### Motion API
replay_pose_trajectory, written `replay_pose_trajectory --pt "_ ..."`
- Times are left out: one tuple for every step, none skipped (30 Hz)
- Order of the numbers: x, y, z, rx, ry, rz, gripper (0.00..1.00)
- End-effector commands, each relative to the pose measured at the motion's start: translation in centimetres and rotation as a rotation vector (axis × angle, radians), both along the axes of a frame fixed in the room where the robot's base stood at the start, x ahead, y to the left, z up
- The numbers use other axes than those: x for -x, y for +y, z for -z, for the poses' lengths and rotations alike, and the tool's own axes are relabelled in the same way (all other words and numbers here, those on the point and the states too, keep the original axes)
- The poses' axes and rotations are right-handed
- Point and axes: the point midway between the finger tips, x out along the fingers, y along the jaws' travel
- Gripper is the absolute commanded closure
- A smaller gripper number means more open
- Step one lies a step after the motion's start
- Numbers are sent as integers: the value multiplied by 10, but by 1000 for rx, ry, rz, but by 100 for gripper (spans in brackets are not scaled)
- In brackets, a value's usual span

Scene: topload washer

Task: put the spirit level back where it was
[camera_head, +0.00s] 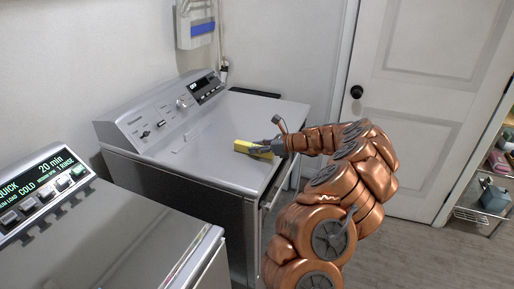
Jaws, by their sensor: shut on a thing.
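A yellow block-like thing (243,147), which looks like the spirit level, is at the right part of the grey top of the far machine (215,137). My gripper (266,147) is shut on it, reaching in from the right. My fingers hide part of it. I cannot tell whether it touches the top or is held just above it. Its vial and markings are too small to make out.
A second machine with a lit display (45,185) stands at the front left. The far machine's control panel (165,112) rises behind its top. A white door (425,100) and a wire rack (485,200) are at the right. The top left of the yellow thing looks mostly clear.

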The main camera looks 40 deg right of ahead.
Motion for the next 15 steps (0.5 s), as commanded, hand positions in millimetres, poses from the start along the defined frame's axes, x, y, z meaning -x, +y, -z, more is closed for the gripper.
replay_pose_trajectory --pt "0 0 1 0 0 0 100" --pt "0 0 2 -1 0 0 100" --pt "0 0 3 -1 0 0 100" --pt "0 0 3 0 0 0 72" --pt "0 0 3 0 0 0 69" --pt "0 0 3 0 0 0 65" --pt "0 0 3 0 0 0 61" --pt "0 0 3 0 0 0 58" --pt "0 0 3 0 0 0 54" --pt "0 0 3 0 0 0 51" --pt "0 0 3 0 0 0 49" --pt "0 0 3 0 0 0 49" --pt "0 0 3 0 0 0 49" --pt "0 0 3 0 0 0 49" --pt "0 0 3 0 0 0 49"
